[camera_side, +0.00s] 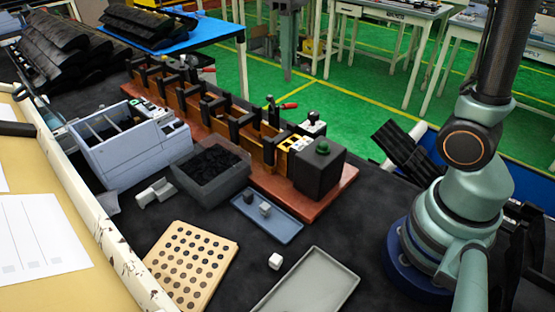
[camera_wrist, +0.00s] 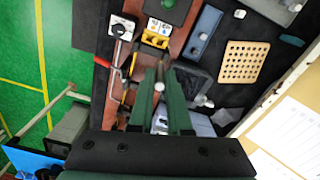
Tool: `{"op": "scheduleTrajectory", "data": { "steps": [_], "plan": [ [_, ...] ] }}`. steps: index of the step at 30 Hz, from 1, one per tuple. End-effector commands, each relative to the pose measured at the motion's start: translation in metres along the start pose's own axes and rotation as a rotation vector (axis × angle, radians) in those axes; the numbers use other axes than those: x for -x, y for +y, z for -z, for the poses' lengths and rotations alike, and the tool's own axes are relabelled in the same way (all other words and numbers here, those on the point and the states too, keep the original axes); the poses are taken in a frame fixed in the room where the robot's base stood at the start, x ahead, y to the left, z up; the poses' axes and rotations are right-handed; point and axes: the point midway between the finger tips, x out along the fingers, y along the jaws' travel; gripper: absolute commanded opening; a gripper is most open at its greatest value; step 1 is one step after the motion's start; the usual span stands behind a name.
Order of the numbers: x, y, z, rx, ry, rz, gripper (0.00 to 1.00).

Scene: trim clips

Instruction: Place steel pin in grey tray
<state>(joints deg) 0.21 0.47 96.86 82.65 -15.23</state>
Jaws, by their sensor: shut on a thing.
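My gripper (camera_wrist: 160,74) shows in the wrist view as two green fingers, shut on a small pale round-ended piece (camera_wrist: 159,87) that looks like the steel pin. Most of the pin is hidden between the fingers. The grey tray (camera_side: 318,281) lies empty at the front of the bench in the side view. It also shows at the top right of the wrist view (camera_wrist: 272,8), well away from my fingers. My gripper cannot be made out in the side view.
A blue-grey tray (camera_side: 283,231) with small blocks, a white cube (camera_side: 275,261) and a perforated wooden board (camera_side: 191,258) lie near the grey tray. A dark open bin (camera_side: 206,190), a pale divided box (camera_side: 128,163) and a brown fixture (camera_side: 262,158) stand behind.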

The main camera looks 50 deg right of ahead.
Motion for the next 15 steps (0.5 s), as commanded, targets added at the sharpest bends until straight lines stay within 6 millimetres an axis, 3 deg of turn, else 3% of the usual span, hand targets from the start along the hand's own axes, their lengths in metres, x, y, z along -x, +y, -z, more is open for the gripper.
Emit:
{"op": "scheduleTrajectory", "data": {
  "steps": [4, 7, 15],
  "plan": [
    [0.009, -0.01, 0.001, 0.03, 0.001, 0.0, 0.0],
    [0.007, -0.032, 0.001, 0.099, -0.001, 0.0, 0.0],
    [-0.012, -0.134, -0.015, 0.443, 0.0, 0.0, 0.0]
  ]
}}
